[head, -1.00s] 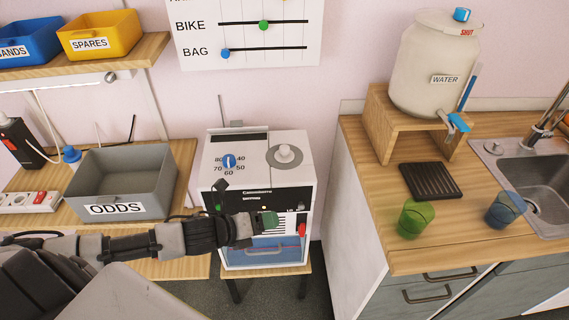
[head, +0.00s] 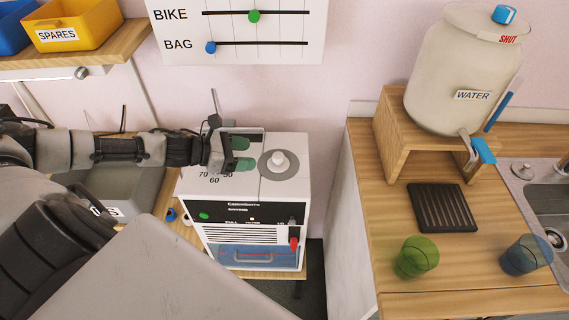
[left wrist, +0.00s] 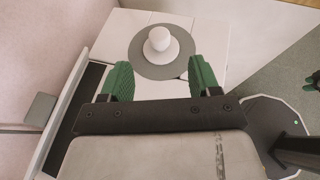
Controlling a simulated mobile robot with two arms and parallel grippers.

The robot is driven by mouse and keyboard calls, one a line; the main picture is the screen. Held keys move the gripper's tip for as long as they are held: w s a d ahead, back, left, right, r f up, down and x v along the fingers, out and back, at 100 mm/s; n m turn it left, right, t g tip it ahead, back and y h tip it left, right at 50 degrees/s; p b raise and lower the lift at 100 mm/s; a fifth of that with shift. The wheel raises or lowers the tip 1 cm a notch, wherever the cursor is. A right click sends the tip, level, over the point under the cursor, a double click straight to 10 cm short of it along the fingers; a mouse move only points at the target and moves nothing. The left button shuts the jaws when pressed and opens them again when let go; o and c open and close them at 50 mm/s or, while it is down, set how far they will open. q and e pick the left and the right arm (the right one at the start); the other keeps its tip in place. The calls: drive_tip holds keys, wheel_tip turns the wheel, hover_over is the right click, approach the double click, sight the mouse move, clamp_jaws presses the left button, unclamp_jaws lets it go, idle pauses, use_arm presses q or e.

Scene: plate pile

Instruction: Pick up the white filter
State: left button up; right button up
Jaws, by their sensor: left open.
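A white round knob on a stepped white base, which I take for the white filter (head: 278,162), stands upright on a grey disc (head: 266,174) on top of the white machine (head: 285,188). The filter also shows in the left wrist view (left wrist: 160,43), centred beyond the fingers. My left gripper (head: 246,154) is open and empty just left of it, its green fingertips apart from it. In the left wrist view the gripper (left wrist: 162,78) has one finger on each side of the view's middle. A small dark and green piece at that view's right edge may be my right gripper (left wrist: 313,80).
A grey bin (head: 130,190) stands left of the machine, partly behind my left arm. A wooden counter (head: 400,265) to the right holds a green cup (head: 417,257), a blue cup (head: 524,255), a black rack (head: 443,208) and a water jar (head: 465,70).

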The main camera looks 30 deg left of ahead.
sight(276, 156)
use_arm(q)
drive_tip(key=shift+w+d+p, duration=0.35)
drive_tip(key=shift+w+d, duration=0.1)
drive_tip(key=shift+d, duration=0.3)
drive_tip(key=shift+p+x, duration=0.35)
drive_tip(key=shift+x, duration=0.7)
drive_tip(key=shift+w+f, duration=0.25)
drive_tip(key=shift+f, duration=0.05)
drive_tip(key=shift+w+d+f+p, duration=0.15)
drive_tip(key=shift+w+d+p, duration=0.2)
drive_tip(key=shift+w+p, duration=0.1)
drive_tip(key=p+x, duration=0.1)
drive_tip(key=x, duration=0.2)
drive_tip(key=shift+w+f+p, duration=0.1)
drive_tip(key=shift+w+p, duration=0.05)
drive_tip(key=shift+p, duration=0.15)
drive_tip(key=shift+w+d+f, duration=0.25)
drive_tip(key=shift+w+f, duration=0.1)
drive_tip(key=shift+s, duration=0.1)
use_arm(e)
drive_tip(key=s+r, duration=0.3)
drive_tip(key=r, duration=0.1)
drive_tip(key=shift+a+r, duration=0.1)
drive_tip(key=shift+a, duration=0.05)
use_arm(q)
drive_tip(key=shift+c, duration=1)
clamp_jaws()
